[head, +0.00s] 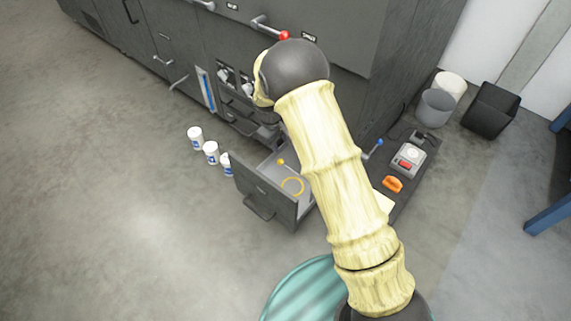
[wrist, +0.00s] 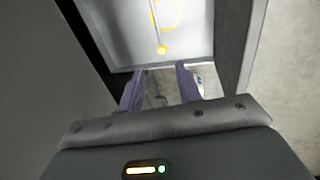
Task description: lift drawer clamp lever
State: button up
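The lever, a thin rod with a yellow knob (head: 281,161), is in the open grey drawer (head: 262,193), beside a yellow ring (head: 292,186). In the wrist view, the yellow knob (wrist: 162,50) shows just beyond my fingertips, near the drawer's edge (wrist: 150,67), with the rod running up toward the yellow ring (wrist: 165,14). My gripper (wrist: 160,69) is open, its two purple fingers apart, with nothing seen held between them. The knob looks lined up with the gap but apart from both fingers. In the head view my arm hides the gripper.
A grey cabinet (head: 185,30) with a red-knobbed lever (head: 280,36) stands behind. White jars (head: 211,151) stand on the floor left of the drawer. At right are a blue-knobbed lever (head: 375,144), a red-switch box (head: 406,161) and an orange object (head: 392,184).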

aim_at(286, 165)
jog(key=f+b, duration=0.2)
jog(key=f, duration=0.3)
jog(key=w+d+f+b, duration=0.1)
jog(key=f+b, duration=0.2)
jog(key=f, duration=0.2)
jog(key=w+d+f+b, duration=0.1)
jog(key=f+b, duration=0.2)
jog(key=f, duration=0.2)
jog(key=shift+w+f, duration=0.2)
grip_shut()
